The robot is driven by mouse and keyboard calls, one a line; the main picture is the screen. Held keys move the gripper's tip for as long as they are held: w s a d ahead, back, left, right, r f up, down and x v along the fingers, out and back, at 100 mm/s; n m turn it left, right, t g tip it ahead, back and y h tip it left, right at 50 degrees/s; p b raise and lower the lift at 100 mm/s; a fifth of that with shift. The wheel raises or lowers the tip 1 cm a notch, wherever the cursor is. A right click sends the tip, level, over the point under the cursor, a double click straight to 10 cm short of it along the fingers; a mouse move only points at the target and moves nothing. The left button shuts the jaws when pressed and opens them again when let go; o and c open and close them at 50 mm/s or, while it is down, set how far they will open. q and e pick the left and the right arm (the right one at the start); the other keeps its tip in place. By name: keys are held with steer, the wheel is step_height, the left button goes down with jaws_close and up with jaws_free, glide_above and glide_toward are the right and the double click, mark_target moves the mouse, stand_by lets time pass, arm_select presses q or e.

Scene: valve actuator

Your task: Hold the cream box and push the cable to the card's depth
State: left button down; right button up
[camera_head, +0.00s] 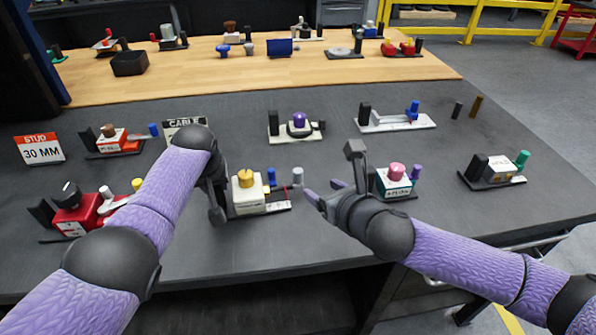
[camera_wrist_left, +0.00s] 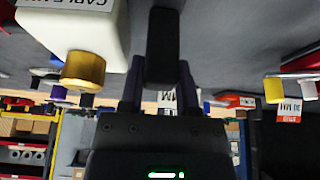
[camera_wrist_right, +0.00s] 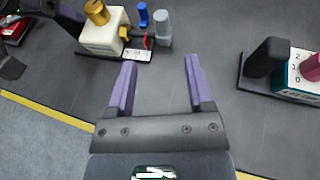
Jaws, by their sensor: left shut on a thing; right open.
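The cream box (camera_head: 248,196) with a gold knob stands on a dark base at the table's front middle. Right of it are a blue peg (camera_head: 272,176) and a grey cylinder (camera_head: 298,177). A short red piece, perhaps the cable (camera_wrist_right: 147,42), shows between box and cylinder in the right wrist view. A marked strip (camera_head: 278,207) lies in front. My left gripper (camera_wrist_left: 158,95) is shut on the black post (camera_wrist_left: 163,45) beside the box. My right gripper (camera_head: 322,190) is open and empty, just right of the cylinder. The CABLE card (camera_head: 184,124) is mostly hidden behind my left arm; its number is unreadable.
A teal box unit (camera_head: 394,184) stands close right of my right gripper. A red box unit (camera_head: 75,217) is at the left, and a 30 MM STUD card (camera_head: 40,149) behind it. Other units stand further back. The dark table (camera_head: 340,245) is bare at its front edge.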

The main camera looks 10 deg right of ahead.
mark_target(300, 174)
steer(key=x, duration=1.1)
steer(key=shift+w+f, duration=0.15)
steer(key=shift+w, duration=0.25)
steer(key=shift+c, duration=0.4)
jaws_close()
steer(key=shift+a, duration=0.1)
